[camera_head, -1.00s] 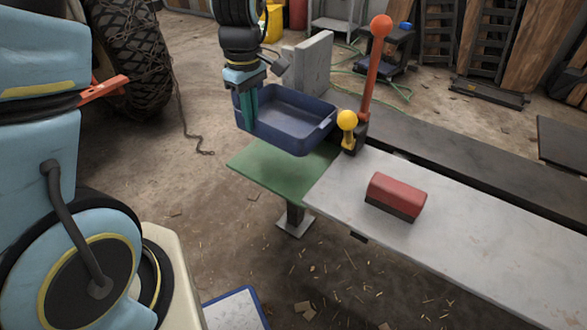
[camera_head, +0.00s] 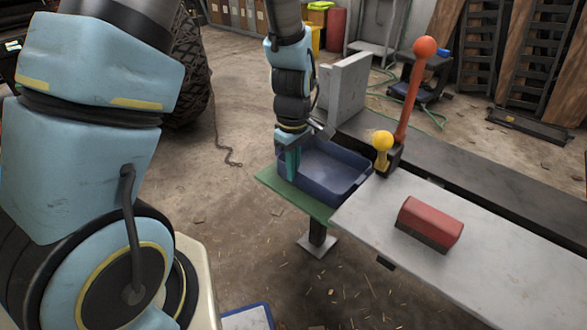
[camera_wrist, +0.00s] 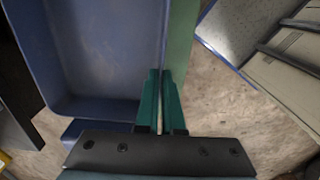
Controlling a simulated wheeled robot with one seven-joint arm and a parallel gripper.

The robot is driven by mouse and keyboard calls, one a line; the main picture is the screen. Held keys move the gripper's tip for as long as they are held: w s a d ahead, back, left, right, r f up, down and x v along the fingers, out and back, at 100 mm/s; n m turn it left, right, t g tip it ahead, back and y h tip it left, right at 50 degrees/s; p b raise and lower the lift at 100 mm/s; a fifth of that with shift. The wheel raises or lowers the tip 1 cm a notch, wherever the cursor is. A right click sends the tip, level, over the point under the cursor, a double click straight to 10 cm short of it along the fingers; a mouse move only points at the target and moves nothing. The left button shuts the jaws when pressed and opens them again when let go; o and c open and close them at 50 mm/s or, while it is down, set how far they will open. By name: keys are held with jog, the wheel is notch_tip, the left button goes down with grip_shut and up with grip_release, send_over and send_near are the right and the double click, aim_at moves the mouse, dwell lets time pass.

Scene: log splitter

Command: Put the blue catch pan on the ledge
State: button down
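The blue catch pan (camera_head: 335,187) is level at the green ledge (camera_head: 268,177), whose green strip shows along the pan's left and front sides. It looks to rest on the ledge, though a tiny gap underneath cannot be ruled out. My gripper (camera_head: 290,170) points down at the pan's left wall. In the wrist view, the teal fingers of my gripper (camera_wrist: 161,75) are close together with the wall of the pan (camera_wrist: 95,60) between them. One finger is inside the pan, the other outside over the ledge (camera_wrist: 180,45). The pan looks empty.
A red block (camera_head: 430,222) lies on the pale beam top (camera_head: 480,255). Open floor lies left of the ledge.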

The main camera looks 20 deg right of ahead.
jog(key=shift+f, duration=0.15)
jog(key=c, duration=1)
grip_release()
jog(key=shift+c, duration=0.2)
notch_tip(320, 180, up, 12)
jog(key=r+p, duration=0.1)
jog(key=w+a+r+m+t, duration=0.1)
jog(key=a+m, duration=0.6)
jog(key=a, duration=1.8)
jog(key=shift+w+a+r+t, duration=0.15)
jog(key=shift+r+t, duration=0.15)
